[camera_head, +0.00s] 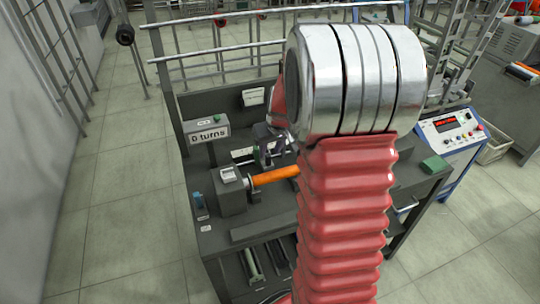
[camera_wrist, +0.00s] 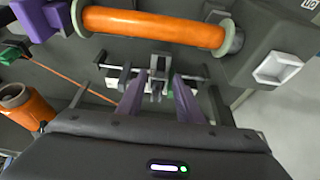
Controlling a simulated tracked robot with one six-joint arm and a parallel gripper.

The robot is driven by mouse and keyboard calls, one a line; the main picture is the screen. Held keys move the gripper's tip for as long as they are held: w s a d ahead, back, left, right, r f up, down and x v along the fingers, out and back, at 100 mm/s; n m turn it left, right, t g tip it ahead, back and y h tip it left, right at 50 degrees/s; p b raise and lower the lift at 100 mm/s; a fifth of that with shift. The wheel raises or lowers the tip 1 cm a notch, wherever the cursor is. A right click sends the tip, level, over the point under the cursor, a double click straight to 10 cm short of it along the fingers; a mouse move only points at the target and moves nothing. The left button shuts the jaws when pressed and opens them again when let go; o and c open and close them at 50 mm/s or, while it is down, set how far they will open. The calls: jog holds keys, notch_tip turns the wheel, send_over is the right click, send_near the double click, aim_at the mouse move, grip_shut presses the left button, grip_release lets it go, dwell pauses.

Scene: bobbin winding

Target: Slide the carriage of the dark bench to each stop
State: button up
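The dark bench (camera_head: 215,262) stands in the middle of the head view, partly hidden by my arm. In the wrist view, the carriage (camera_wrist: 157,84) is a small grey bracket on a cross rail (camera_wrist: 195,79), below an orange bobbin (camera_wrist: 155,27). My gripper (camera_wrist: 160,76) has two purple fingers, spread apart, one on each side of the carriage. I cannot tell whether they touch it. In the head view the orange bobbin (camera_head: 275,175) shows beside my arm. The stops cannot be made out clearly.
A display (camera_head: 208,135) on the bench reads "0 turns". In the wrist view, an orange spool (camera_wrist: 25,108) stands at left and an orange thread (camera_wrist: 75,82) crosses the bench. A control box (camera_head: 448,128) stands right of the bench. The floor at left is clear.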

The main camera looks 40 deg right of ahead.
aim_at(268, 155)
jog(key=shift+x, duration=2.7)
jog(key=shift+c, duration=0.2)
grip_shut()
